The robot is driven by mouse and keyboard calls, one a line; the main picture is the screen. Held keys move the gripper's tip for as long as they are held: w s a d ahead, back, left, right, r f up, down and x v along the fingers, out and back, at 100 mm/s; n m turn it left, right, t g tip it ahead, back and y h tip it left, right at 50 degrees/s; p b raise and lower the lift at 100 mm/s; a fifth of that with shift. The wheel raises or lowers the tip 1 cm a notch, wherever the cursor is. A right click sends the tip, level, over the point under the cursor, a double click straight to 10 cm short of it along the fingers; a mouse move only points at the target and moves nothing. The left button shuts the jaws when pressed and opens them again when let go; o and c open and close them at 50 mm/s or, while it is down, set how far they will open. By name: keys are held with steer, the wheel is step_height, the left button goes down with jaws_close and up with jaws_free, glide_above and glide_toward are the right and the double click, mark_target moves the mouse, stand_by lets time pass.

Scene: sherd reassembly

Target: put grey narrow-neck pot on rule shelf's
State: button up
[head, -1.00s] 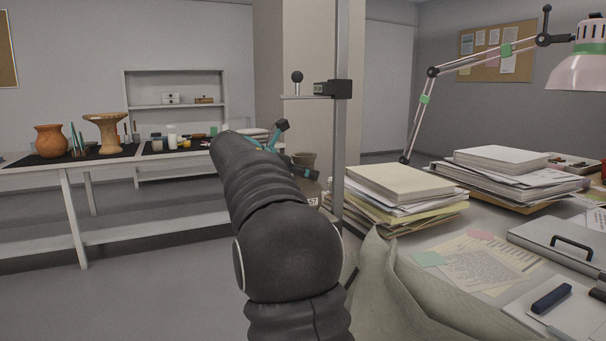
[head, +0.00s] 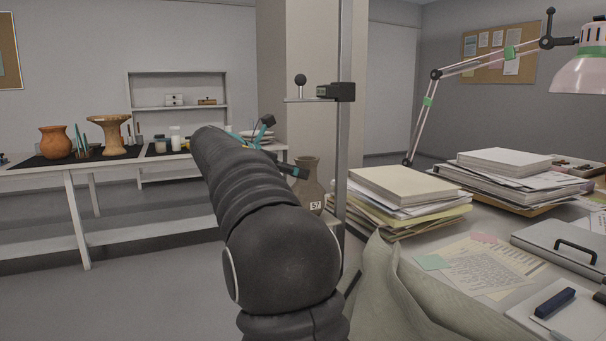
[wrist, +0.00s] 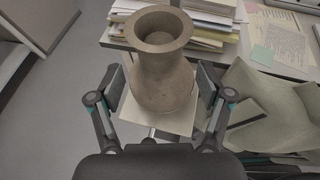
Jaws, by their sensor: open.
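The grey narrow-neck pot (head: 310,188) stands upright beside the desk, partly hidden by my arm in the head view, with a "57" label low on its side. In the wrist view the pot (wrist: 163,75) shows its wide flared rim and rounded body, on a pale square surface (wrist: 182,121). My gripper (wrist: 160,85) is open, with one finger on each side of the pot's body and visible gaps. In the head view my gripper (head: 280,147) is left of the pot's neck, mostly behind my arm. A shelf unit (head: 128,110) stands at the back wall; I see no rule on it.
A vertical post (head: 343,140) with a small side plate (head: 302,100) rises beside the pot. Paper stacks (head: 400,190) and a lamp (head: 580,72) crowd the desk at right. A long table (head: 75,172) with pots is at left. Floor (head: 150,275) between is clear.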

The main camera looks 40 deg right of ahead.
steer(key=v, duration=0.7)
steer(key=s+a+f+m+t+y, duration=0.2)
steer(key=s+a+f+m+y, duration=0.4)
steer(key=s+a+f+m, duration=0.3)
steer(key=s+a+f+m+t+y, duration=0.3)
steer(key=s+a+f+m+y, duration=0.4)
steer(key=s+a+f, duration=0.9)
steer(key=s+f+m, duration=0.1)
steer(key=s+m, duration=0.1)
steer(key=s, duration=0.3)
steer(key=shift+a+f+y, duration=0.15)
steer(key=shift+y, duration=0.15)
